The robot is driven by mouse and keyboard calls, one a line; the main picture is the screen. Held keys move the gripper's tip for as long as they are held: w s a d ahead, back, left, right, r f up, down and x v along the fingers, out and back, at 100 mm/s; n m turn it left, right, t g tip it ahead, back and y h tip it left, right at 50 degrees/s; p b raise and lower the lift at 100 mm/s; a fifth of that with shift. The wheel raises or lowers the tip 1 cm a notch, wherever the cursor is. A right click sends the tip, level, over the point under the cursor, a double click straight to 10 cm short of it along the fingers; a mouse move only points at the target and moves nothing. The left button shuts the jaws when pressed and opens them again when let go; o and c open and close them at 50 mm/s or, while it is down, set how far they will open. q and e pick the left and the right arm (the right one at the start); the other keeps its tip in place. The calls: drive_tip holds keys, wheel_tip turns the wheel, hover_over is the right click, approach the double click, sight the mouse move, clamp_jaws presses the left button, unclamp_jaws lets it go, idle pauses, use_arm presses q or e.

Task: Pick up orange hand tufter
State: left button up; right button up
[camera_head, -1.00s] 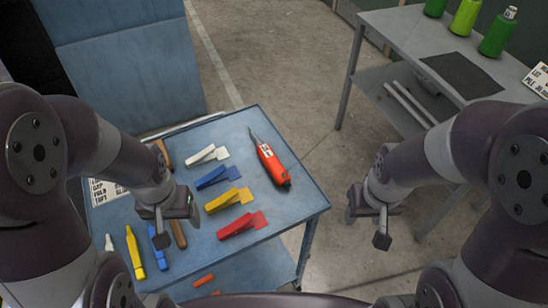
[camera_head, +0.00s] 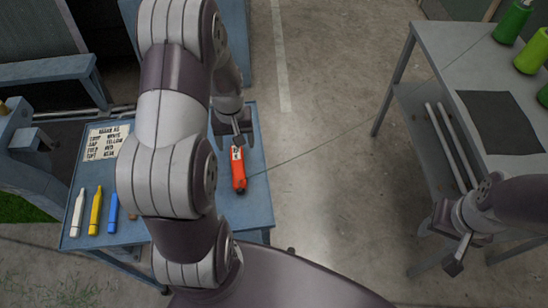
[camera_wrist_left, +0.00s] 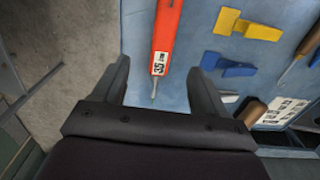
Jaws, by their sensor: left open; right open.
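The orange hand tufter (camera_head: 238,172) lies on the blue table (camera_head: 258,205), near its right edge. My left gripper (camera_head: 233,128) is above the table at the far end of the tufter. In the left wrist view the tufter (camera_wrist_left: 168,35) has a white label, and its thin metal tip points between the open fingers of my left gripper (camera_wrist_left: 160,85). The fingers stand apart on either side of the tip, with no visible contact. My right gripper (camera_head: 452,245) is open and empty over the floor at the right, away from the tufter.
White, yellow and blue markers (camera_head: 95,210) and a lettered card (camera_head: 106,142) lie on the table's left part. Yellow (camera_wrist_left: 248,25) and blue (camera_wrist_left: 233,66) clips lie near the tufter.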

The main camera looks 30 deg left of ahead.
use_arm(q)
drive_tip(key=p, duration=0.2)
hover_over(237, 162)
drive_tip(key=s, duration=0.1)
wheel_tip(237, 162, down, 6)
drive_tip(key=shift+a+r, duration=0.1)
drive_tip(key=shift+r, duration=0.05)
drive_tip(key=f, duration=0.2)
drive_tip(key=f+p, duration=0.1)
drive_tip(key=shift+w+d+f, duration=0.1)
drive_tip(key=shift+w+d, duration=0.3)
wheel_tip(237, 162, down, 3)
drive_tip(key=shift+a+p, duration=0.15)
drive_tip(key=shift+p, duration=0.15)
drive_tip(key=shift+a+f, duration=0.2)
drive_tip(key=shift+f, duration=0.2)
drive_tip(key=shift+w+d, duration=0.1)
drive_tip(key=shift+d, duration=0.05)
drive_tip(key=c, duration=0.9)
clamp_jaws()
use_arm(e)
drive_tip(key=r, duration=0.2)
drive_tip(key=a+r, duration=0.1)
drive_tip(key=r, duration=0.1)
drive_tip(key=shift+s, duration=0.35)
